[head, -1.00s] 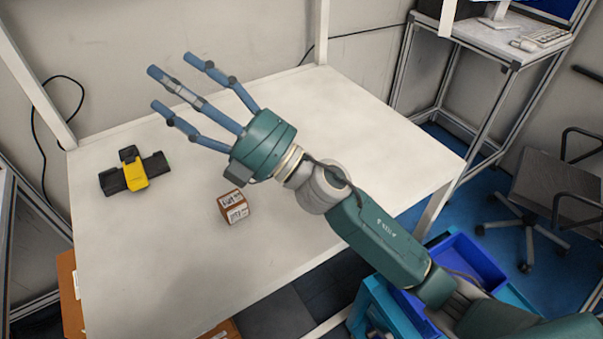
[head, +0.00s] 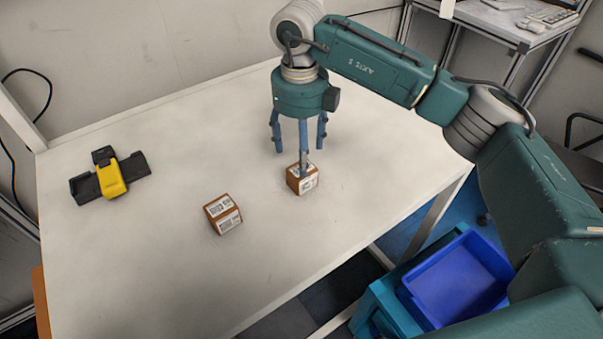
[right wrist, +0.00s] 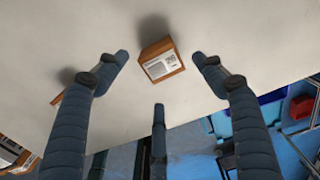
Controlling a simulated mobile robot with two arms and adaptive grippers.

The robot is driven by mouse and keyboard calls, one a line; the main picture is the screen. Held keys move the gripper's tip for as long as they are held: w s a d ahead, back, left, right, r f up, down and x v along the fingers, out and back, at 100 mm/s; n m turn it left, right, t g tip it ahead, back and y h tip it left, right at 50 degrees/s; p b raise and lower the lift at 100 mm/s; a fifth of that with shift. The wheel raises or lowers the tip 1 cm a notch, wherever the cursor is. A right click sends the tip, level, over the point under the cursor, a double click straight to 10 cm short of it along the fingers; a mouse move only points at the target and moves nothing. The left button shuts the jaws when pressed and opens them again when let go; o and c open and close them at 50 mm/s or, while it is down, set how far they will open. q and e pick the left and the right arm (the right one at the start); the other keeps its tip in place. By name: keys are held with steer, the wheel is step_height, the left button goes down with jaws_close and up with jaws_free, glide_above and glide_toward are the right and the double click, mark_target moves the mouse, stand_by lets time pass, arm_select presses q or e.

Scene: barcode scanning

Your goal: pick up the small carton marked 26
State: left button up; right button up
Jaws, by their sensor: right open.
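A small brown carton with white labels (head: 305,184) stands on the white table just below my right gripper (head: 300,152). In the right wrist view this carton (right wrist: 163,62) lies between and beyond the spread fingertips (right wrist: 160,75), with table showing around it. The printing on its label is too small to read surely. My right gripper points down, open and empty; one finger overlaps the carton in the head view, and I cannot tell if it touches. A second similar carton (head: 224,215) sits to the left, its marking unreadable. My left gripper is not in view.
A yellow and black scanner-like device (head: 110,178) lies at the table's left. A blue bin (head: 460,280) stands below the table's right side. The table (head: 130,270) is clear around the cartons. A desk with a keyboard is at the back right.

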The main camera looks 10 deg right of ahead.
mark_target(300, 186)
step_height(300, 186, down, 3)
steer(key=shift+r+p, duration=0.1)
steer(key=shift+p, duration=0.2)
step_height(300, 186, down, 4)
steer(key=p, duration=0.2)
steer(key=shift+w+p, duration=0.1)
steer(key=shift+p, duration=0.25)
steer(key=shift+d+f, duration=0.1)
steer(key=shift+f, duration=0.6)
steer(key=c, duration=1.2)
steer(key=shift+w, duration=0.1)
steer(key=shift+c, duration=0.9)
steer(key=shift+r, duration=0.15)
